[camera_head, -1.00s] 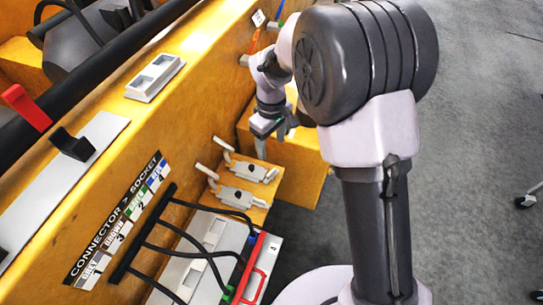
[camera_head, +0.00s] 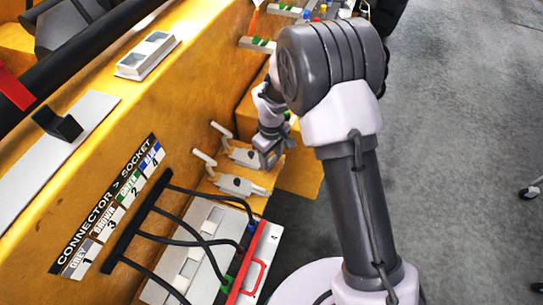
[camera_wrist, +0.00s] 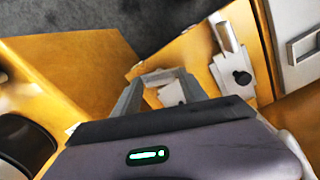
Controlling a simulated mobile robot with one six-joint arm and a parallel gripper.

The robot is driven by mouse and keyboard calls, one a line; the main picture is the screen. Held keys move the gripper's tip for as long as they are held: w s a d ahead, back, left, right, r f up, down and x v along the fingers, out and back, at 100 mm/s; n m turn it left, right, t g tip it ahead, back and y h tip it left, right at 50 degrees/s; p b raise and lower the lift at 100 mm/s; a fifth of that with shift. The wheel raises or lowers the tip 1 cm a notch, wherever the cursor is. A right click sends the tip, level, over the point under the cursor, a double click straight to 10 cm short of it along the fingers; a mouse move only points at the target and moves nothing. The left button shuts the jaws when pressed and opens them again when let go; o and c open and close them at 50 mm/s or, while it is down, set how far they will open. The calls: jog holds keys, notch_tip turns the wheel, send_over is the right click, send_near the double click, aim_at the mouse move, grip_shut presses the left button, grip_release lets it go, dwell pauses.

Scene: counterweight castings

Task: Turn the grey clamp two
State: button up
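Two grey clamps with pale lever handles sit on a yellow ledge beside the yellow wall. In the head view the farther clamp (camera_head: 243,156) is next to my gripper (camera_head: 272,157), and the nearer clamp (camera_head: 238,186) is lower in the picture. I cannot read a number on either. In the wrist view my gripper (camera_wrist: 158,92) has its fingers apart, with the farther clamp (camera_wrist: 172,93) partly visible between and beyond them. I cannot tell whether they touch. The nearer clamp (camera_wrist: 236,73) stands to the right, clear of the fingers.
A connector-to-socket label board (camera_head: 112,208) is on the yellow wall. A white switch plate (camera_head: 148,56) is on the wall top. Open grey floor (camera_head: 450,150) lies right.

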grip_shut()
jog(key=shift+m, duration=0.4)
jog(key=m+b, duration=0.2)
jog(key=m, duration=0.3)
jog(key=shift+m, duration=0.4)
jog(key=m+b, duration=0.2)
jog(key=m, duration=0.4)
jog(key=shift+m, duration=0.3)
jog(key=shift+o, duration=2)
grip_release()
